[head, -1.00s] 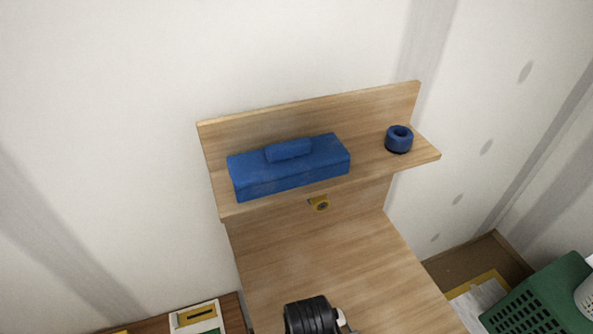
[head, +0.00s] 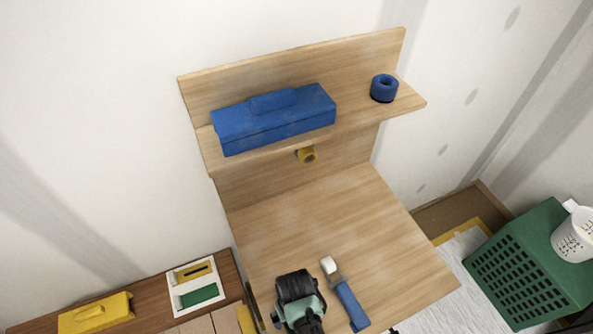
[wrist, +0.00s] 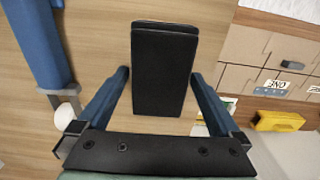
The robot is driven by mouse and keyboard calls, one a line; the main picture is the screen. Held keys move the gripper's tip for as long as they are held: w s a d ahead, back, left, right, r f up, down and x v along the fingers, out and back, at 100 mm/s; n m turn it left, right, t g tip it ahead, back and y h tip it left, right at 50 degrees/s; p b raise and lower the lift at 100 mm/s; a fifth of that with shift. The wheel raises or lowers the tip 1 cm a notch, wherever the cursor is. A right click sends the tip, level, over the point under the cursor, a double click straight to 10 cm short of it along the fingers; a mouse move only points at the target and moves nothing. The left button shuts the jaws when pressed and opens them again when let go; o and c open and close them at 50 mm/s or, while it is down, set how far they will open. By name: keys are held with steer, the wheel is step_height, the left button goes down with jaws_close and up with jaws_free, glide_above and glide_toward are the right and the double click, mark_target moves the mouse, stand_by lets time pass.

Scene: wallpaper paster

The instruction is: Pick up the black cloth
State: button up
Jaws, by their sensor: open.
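The black cloth (wrist: 165,75) is a dark, folded rectangle lying flat on the wooden desktop in the wrist view. My gripper (wrist: 159,77) is open, with one blue-grey finger on either side of the cloth's line and nothing gripped. The cloth lies between and beyond the fingers; I cannot tell how high above it they are. In the head view, my black and green arm end (head: 298,295) covers that part of the desk, and I cannot make out the cloth there.
A blue-handled tool (head: 350,303) with a white end lies on the desktop (head: 310,215), close beside my arm. A shelf behind holds a blue box (head: 275,120) and a blue ring (head: 384,88). A green crate (head: 520,265) stands right, a yellow box (head: 97,313) left.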

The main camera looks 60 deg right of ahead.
steer(key=shift+f, duration=0.2)
steer(key=c, duration=1.1)
step_height(320, 180, up, 10)
steer(key=shift+r, duration=0.1)
